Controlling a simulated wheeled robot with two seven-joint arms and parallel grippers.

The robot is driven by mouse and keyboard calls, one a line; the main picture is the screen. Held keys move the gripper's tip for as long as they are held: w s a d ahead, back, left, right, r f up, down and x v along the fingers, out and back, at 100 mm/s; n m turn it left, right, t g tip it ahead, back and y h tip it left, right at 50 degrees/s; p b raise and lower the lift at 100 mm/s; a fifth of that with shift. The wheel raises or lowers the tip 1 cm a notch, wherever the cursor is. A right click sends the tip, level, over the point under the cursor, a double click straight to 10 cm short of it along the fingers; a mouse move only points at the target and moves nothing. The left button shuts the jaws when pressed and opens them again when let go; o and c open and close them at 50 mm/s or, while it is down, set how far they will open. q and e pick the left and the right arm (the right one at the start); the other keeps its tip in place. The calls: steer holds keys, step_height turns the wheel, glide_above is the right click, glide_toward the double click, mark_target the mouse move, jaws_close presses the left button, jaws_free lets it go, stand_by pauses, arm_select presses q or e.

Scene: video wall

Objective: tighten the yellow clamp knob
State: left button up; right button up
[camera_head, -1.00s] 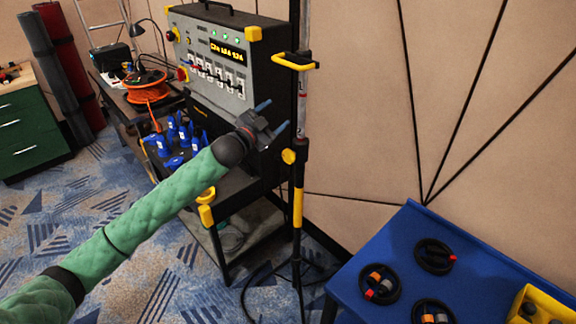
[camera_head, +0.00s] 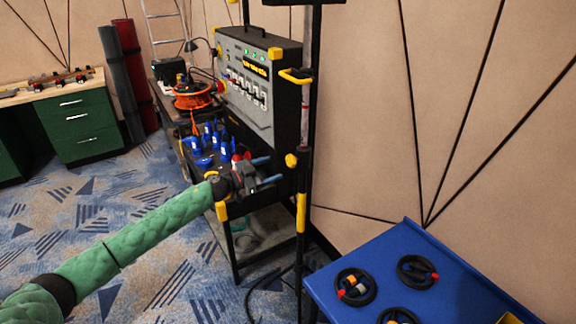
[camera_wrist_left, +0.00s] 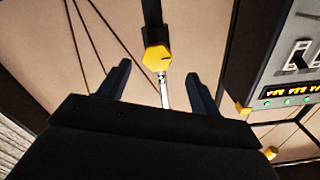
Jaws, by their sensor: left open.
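The yellow clamp knob (camera_head: 291,160) sits on the dark upright pole (camera_head: 304,130) beside the equipment rack. In the wrist view the knob (camera_wrist_left: 157,60) looks like a yellow hexagon with a dark mark, placed between the two fingertips and beyond them. My left gripper (camera_head: 268,170) is open and empty, just left of the knob in the head view, fingers pointing toward the pole. It also shows in the wrist view (camera_wrist_left: 160,74), its fingers apart on either side of the knob. I see no contact with the knob. My right gripper is not in view.
The control panel (camera_head: 247,83) stands behind the gripper, above blue tools (camera_head: 207,143) on a shelf. A blue table (camera_head: 440,262) with coiled cables stands at right. Patterned carpet lies open at left.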

mark_target(288, 163)
arm_select(q)
steer(key=shift+n, duration=0.7)
steer(key=p+x, duration=0.2)
steer(key=x, duration=0.5)
steer(key=shift+s+d+r, duration=0.1)
steer(key=shift+s+r, duration=0.05)
steer(key=shift+s, duration=0.1)
steer(key=shift+w+d, duration=0.35)
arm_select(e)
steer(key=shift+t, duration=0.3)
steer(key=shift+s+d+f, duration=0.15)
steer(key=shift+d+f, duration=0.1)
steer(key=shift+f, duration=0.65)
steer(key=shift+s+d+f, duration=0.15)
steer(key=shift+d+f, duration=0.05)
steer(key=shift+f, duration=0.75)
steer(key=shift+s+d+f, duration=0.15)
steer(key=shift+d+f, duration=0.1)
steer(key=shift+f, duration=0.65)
arm_select(q)
steer(key=shift+c, duration=0.2)
steer(key=c, duration=0.9)
